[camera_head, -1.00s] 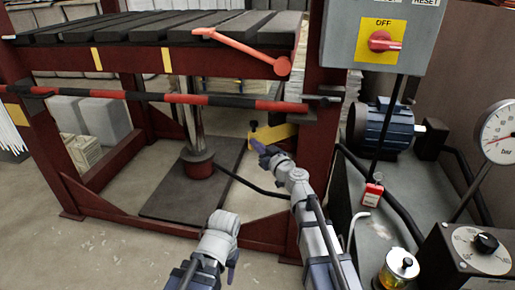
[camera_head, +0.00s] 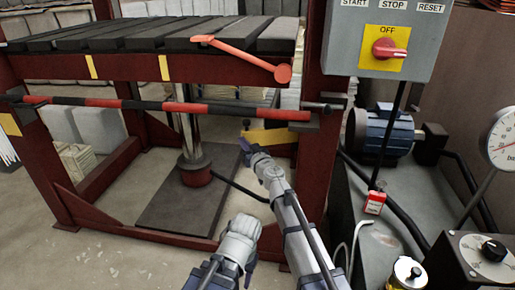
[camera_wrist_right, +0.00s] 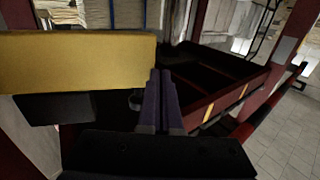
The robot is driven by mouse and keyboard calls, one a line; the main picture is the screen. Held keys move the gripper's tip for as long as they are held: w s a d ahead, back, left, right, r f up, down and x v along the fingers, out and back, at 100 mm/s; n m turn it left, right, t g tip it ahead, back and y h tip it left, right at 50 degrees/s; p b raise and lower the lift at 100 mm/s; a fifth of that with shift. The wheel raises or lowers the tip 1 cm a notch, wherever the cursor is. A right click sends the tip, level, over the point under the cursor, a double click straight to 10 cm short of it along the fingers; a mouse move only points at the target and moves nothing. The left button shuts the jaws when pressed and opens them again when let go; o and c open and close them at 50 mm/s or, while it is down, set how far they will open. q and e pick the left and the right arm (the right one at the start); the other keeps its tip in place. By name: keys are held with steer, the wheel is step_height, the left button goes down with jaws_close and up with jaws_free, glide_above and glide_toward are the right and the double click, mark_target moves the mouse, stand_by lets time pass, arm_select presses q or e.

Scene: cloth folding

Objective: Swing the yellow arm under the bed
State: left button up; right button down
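The yellow arm (camera_head: 271,136) is a flat bar reaching left from the right post of the red press frame, below the bed (camera_head: 150,35) of dark slats. A black knob (camera_head: 246,124) stands at its left end. My right gripper (camera_head: 245,147) is at that end, its fingers beside the bar. In the right wrist view the yellow arm (camera_wrist_right: 80,62) fills the upper left, and the right gripper's fingers (camera_wrist_right: 160,80) are together with nothing seen between them. Contact with the bar is unclear. My left arm is low in the middle; its gripper (camera_head: 250,268) is partly hidden.
A red and black striped bar (camera_head: 170,106) crosses the frame's front above the yellow arm. An orange-red lever (camera_head: 245,57) hangs at the bed's edge. A cylinder (camera_head: 192,150) stands beneath the bed. A control box (camera_head: 385,45), motor (camera_head: 385,130) and gauge (camera_head: 503,140) are at right.

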steer(key=w+a, duration=0.1)
steer(key=w, duration=0.7)
steer(key=shift+w+a, duration=0.15)
steer(key=shift+a, duration=0.25)
